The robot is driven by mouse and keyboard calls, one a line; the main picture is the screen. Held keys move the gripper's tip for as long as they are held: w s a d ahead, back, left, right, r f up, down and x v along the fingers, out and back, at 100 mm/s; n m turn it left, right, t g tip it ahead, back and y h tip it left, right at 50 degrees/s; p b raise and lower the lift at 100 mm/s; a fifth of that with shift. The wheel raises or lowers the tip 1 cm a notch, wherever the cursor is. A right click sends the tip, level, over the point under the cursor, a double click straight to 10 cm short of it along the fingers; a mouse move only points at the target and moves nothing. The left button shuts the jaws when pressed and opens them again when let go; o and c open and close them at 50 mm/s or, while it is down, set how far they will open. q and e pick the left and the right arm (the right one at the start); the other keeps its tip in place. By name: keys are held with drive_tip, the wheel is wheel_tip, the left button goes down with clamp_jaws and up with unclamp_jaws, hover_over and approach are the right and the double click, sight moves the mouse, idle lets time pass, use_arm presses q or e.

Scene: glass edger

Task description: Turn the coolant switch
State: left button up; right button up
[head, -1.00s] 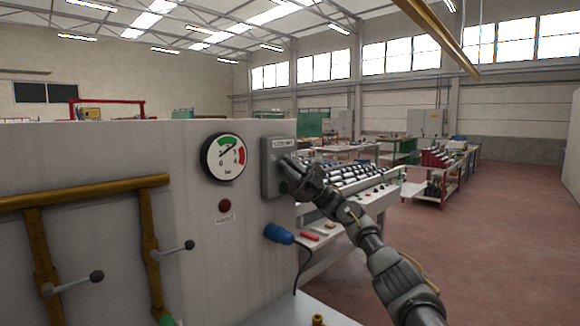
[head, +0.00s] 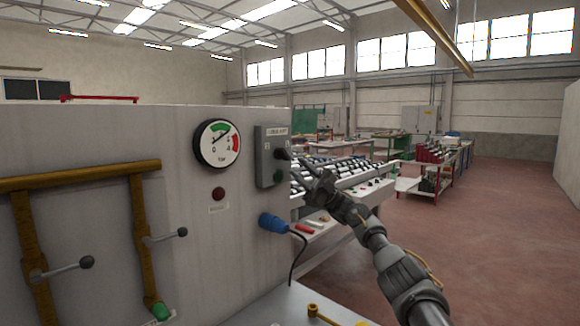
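The coolant switch box (head: 264,169) is a grey box with a label at its top, on the right end of the pale machine panel (head: 110,135). My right gripper (head: 306,175) is just to the right of the box, with a visible gap to the handle. Its fingers are small and dark against the rollers behind, so their opening is unclear. My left gripper is not in view.
A round pressure gauge (head: 219,144) and a dark red lamp (head: 218,194) are left of the box. A blue plug (head: 272,222) with a cable juts out below it. Yellow pipes (head: 80,175) with lever valves cross the panel. A roller table (head: 350,168) stands behind my arm.

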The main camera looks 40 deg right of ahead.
drive_tip(key=shift+b+v, duration=0.3)
drive_tip(key=shift+v, duration=1.5)
